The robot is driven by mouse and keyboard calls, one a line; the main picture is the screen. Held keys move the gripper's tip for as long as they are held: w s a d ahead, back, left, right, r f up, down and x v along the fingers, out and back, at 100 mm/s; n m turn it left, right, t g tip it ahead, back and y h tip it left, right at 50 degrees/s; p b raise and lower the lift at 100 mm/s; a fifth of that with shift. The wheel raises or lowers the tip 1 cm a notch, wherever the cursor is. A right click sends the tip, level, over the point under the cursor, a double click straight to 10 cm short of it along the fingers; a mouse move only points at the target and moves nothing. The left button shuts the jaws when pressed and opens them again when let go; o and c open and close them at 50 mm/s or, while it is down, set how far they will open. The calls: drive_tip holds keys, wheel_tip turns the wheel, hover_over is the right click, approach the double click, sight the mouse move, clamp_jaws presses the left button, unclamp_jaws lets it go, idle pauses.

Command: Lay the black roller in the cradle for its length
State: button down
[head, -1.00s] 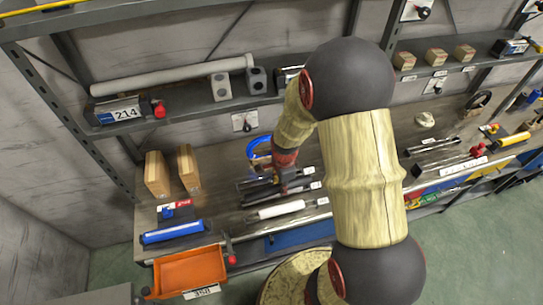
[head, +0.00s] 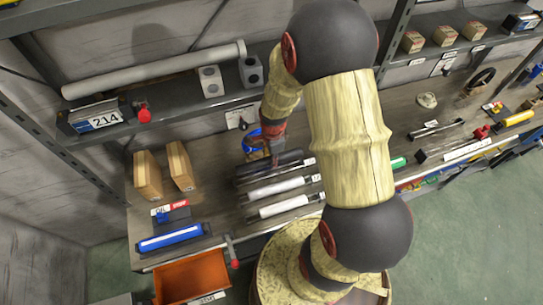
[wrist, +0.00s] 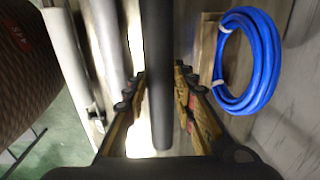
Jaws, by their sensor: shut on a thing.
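The black roller (wrist: 157,70) runs lengthwise between my fingers in the wrist view. My gripper (wrist: 158,100) is shut on it, with a finger on each side. In the head view my gripper (head: 274,155) is over the bench at the black roller (head: 258,169), partly hiding it. A silver roller (head: 272,188) and a white roller (head: 285,205) lie beside it, roughly parallel. They also show left of the black roller in the wrist view. I cannot tell which fixture is the cradle for its length, nor whether the black roller is clear of its support.
A coiled blue hose (wrist: 245,60) lies right of my gripper in the wrist view. Two wooden blocks (head: 148,176), a blue roller (head: 170,237) and an orange bin (head: 190,278) are at left. A shelf (head: 180,115) overhangs the bench behind. More rods lie at right.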

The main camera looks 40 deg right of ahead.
drive_tip(key=shift+f+b, duration=2.5)
drive_tip(key=shift+f, duration=1.3)
drive_tip(key=c, duration=1.4)
unclamp_jaws()
drive_tip(key=r, duration=1.2)
drive_tip(key=shift+s+a, duration=0.1)
drive_tip(key=shift+s, duration=0.25)
